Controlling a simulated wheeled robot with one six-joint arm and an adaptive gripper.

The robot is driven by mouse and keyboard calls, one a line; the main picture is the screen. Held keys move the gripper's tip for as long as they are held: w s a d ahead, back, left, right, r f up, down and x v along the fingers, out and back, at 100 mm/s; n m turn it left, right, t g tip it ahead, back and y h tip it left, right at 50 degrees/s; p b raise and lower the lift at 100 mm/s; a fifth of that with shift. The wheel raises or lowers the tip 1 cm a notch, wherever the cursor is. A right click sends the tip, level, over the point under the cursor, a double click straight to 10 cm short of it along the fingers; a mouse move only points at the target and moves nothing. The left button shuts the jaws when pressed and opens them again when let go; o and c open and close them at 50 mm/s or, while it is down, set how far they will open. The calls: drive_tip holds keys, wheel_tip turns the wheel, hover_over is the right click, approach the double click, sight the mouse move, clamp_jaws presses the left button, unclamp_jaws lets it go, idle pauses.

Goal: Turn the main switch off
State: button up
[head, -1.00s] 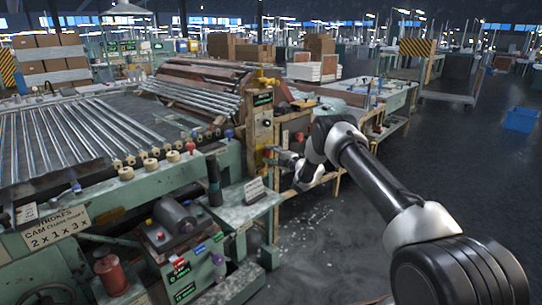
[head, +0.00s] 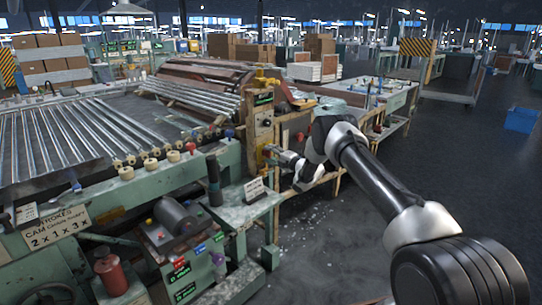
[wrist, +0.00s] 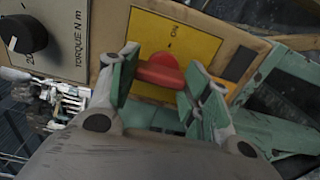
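The main switch is a red handle (wrist: 160,72) on a yellow plate (wrist: 195,45) with the word ON on it, set in a worn panel. My gripper (wrist: 160,80) is open, with its green-padded fingers on either side of the red handle. The handle sits between the fingertips, and I cannot tell whether a pad touches it. In the head view my gripper (head: 272,154) is at the face of the wooden control post (head: 262,122), and the switch there is mostly hidden behind it.
A torque dial (wrist: 24,34) is left of the switch. A green ledge (wrist: 265,130) lies at lower right in the wrist view. A green table with a sign (head: 255,189) stands below the post.

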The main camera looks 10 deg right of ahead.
drive_tip(key=o, duration=0.4)
drive_tip(key=v, duration=1.2)
drive_tip(key=shift+f, duration=0.1)
